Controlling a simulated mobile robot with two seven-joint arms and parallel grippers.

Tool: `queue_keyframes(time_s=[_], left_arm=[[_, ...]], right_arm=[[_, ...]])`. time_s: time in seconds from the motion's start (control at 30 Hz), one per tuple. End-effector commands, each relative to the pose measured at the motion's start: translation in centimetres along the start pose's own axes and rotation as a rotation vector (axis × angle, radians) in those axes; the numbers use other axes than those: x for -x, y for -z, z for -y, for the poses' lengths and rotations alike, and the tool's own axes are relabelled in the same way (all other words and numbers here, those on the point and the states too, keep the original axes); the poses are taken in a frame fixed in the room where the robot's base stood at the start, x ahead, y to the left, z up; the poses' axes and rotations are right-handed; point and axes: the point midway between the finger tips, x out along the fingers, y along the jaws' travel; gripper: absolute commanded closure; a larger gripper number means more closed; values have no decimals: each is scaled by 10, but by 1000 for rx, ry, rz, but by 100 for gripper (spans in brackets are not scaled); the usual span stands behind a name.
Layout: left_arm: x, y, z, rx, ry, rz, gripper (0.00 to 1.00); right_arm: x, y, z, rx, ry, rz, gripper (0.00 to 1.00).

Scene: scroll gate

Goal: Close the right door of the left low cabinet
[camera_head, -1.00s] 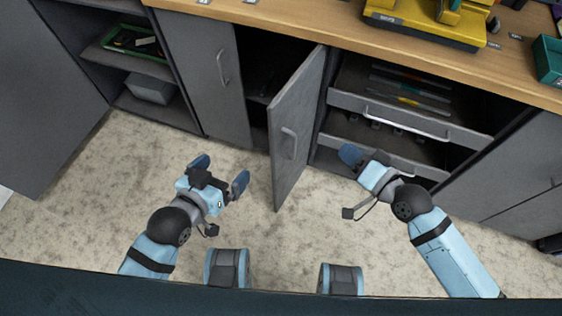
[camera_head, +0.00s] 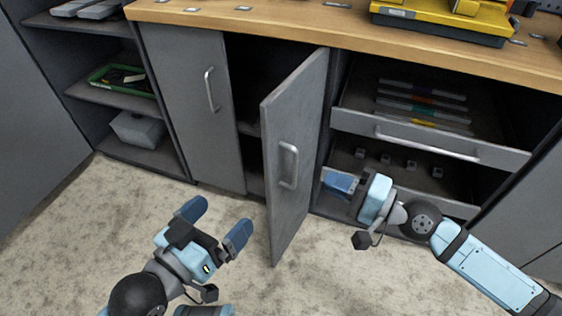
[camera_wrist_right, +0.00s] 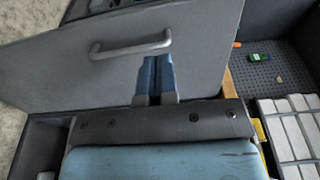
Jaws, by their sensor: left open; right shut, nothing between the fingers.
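The grey right door (camera_head: 290,200) of the left low cabinet stands open, swung out toward me, its handle (camera_head: 288,165) on the face toward my right arm. The cabinet's left door (camera_head: 190,110) is shut. My right gripper (camera_head: 328,180) is shut and empty, pointing left at the handle side of the door, right of the handle. In the right wrist view its fingertips (camera_wrist_right: 157,62) overlap the door panel (camera_wrist_right: 120,75), close below the handle (camera_wrist_right: 130,46); I cannot tell whether they touch. My left gripper (camera_head: 216,222) is open and empty over the floor, left of the door.
A drawer (camera_head: 430,137) is pulled out right of the door, under the wooden worktop (camera_head: 300,22). Another drawer is below it, close behind my right gripper. Open shelves with a green tray (camera_head: 118,80) and grey bin (camera_head: 138,130) are at left. The floor (camera_head: 60,240) is clear.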

Motion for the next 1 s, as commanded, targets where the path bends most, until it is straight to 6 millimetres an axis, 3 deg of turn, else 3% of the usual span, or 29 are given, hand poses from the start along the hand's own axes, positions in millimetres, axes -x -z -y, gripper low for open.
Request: queue_keyframes(time_s=[0.17,0.5,0.7,1.0], left_arm=[[1,13,-2,0,5,-35,0],[0,6,-1,0,4,-27,0],[0,-1,0,1,2,-2,0],[0,-1,0,0,1,3,0]], right_arm=[[-37,-1,3,0,4,1,100],[-99,-1,-1,0,2,1,100],[-117,0,0,2,0,0,100],[-120,0,0,1,-2,0,100]])
